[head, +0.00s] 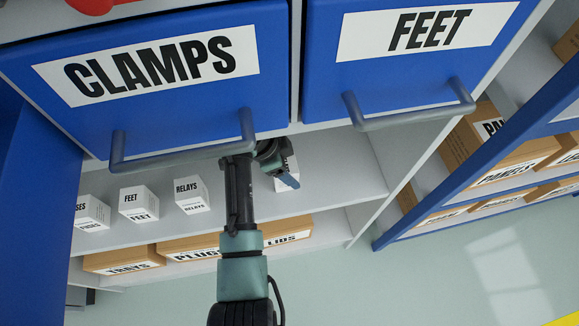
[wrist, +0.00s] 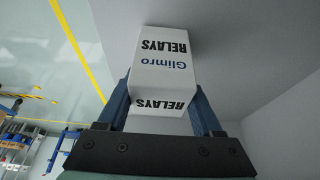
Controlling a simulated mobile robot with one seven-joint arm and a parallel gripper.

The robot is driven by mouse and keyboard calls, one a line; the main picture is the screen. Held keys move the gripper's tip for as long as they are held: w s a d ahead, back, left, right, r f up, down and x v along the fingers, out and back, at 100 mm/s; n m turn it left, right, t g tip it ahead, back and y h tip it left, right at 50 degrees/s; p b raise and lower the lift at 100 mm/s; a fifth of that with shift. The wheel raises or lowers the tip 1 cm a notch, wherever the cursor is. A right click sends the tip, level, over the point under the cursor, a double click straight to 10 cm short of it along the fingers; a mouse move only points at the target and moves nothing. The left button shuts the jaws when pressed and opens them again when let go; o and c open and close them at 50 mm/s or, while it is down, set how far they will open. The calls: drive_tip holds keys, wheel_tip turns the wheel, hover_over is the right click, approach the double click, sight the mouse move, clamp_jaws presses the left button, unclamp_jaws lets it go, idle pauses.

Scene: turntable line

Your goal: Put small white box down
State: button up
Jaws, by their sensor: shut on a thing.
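The small white box (wrist: 163,62) fills the middle of the wrist view, with "RELAYS" and "Glimro" on its faces, upside down in that picture. My gripper (wrist: 163,106) is shut on it, one blue finger on each side. In the head view my gripper (head: 288,178) reaches in over the upper shelf (head: 340,178) below the drawers. A part of the white box (head: 287,172) shows there behind the finger. Whether the box touches the shelf, I cannot tell.
Small white boxes marked FUSES (head: 92,212), FEET (head: 139,203) and RELAYS (head: 192,194) stand on the same shelf to the left. Blue drawers marked CLAMPS (head: 200,115) and FEET (head: 345,75) hang above with handles sticking out. Brown boxes (head: 290,229) sit on the shelf below.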

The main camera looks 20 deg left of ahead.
drive_tip(key=shift+f, duration=0.15)
drive_tip(key=o, duration=1.5)
drive_tip(key=shift+a+r, duration=0.1)
drive_tip(key=shift+r, duration=0.35)
drive_tip(key=s+a, duration=0.2)
drive_tip(key=a, duration=0.1)
drive_tip(key=s+a, duration=0.2)
drive_tip(key=a, duration=0.1)
drive_tip(key=s+a, duration=0.3)
drive_tip(key=a, duration=0.1)
drive_tip(key=shift+a+r, duration=0.1)
drive_tip(key=shift+r, duration=0.15)
